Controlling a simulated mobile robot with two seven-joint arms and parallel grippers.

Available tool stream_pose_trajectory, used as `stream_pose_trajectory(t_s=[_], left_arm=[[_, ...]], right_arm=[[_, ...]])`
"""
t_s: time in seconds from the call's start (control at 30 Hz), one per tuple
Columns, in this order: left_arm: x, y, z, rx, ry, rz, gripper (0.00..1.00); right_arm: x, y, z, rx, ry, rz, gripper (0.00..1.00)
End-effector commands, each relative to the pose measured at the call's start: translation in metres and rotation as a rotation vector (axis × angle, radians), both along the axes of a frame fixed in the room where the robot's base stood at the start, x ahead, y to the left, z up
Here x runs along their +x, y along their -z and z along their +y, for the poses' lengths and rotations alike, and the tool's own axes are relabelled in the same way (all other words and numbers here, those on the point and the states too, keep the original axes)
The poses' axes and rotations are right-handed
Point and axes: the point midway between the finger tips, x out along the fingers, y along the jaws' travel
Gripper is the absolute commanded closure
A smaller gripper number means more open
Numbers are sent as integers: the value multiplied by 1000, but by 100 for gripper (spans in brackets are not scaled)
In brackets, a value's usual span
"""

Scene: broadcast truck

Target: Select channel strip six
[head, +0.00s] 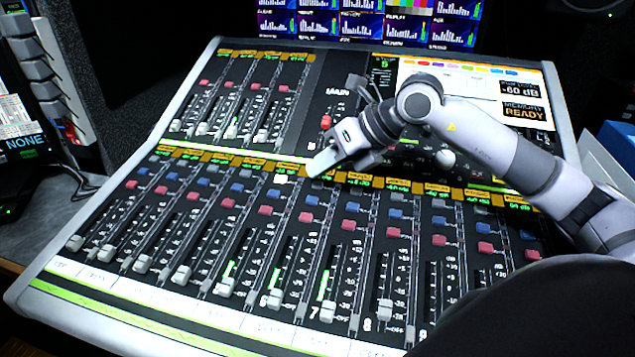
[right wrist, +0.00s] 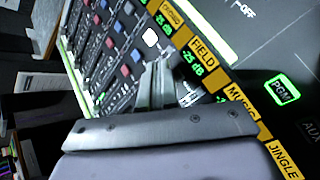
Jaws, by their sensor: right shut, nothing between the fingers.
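The mixing console (head: 140,300) lies in front of me with sloping channel strips. A white-lit button (head: 281,178) glows at the top of the fifth strip, and a small green 5 (head: 383,64) shows on the upper panel. Channel strip six (head: 275,297), with its fader near the low end, is to the right of it. My right gripper (head: 315,171) is shut and empty, its tip at the top of strip six, hiding the button there. In the right wrist view the closed fingers (right wrist: 157,80) are beside the lit button (right wrist: 150,37). I cannot tell whether they touch the console.
Orange channel labels, including FIELD (right wrist: 203,50), run across the console beside the gripper. The MAIN section with a red-capped fader (head: 326,122) is just above. A screen reading MEMORY READY (head: 523,110) is at upper right. Meter monitors (head: 370,20) stand behind.

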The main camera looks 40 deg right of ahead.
Motion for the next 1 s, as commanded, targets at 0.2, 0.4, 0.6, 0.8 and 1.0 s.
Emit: stream_pose_trajectory(t_s=[0.2,0.4,0.6,0.8,1.0], left_arm=[[0,3,1,3,2,0,100],[0,9,1,3,2,-1,100],[0,8,0,2,2,-1,100],[0,8,0,1,1,-1,100],[0,10,-1,-5,-4,-1,100]], right_arm=[[0,3,0,0,0,0,100],[1,9,-1,0,0,0,100],[1,8,-1,0,0,0,100],[1,9,-1,0,0,0,100],[1,12,-1,0,0,0,100]])
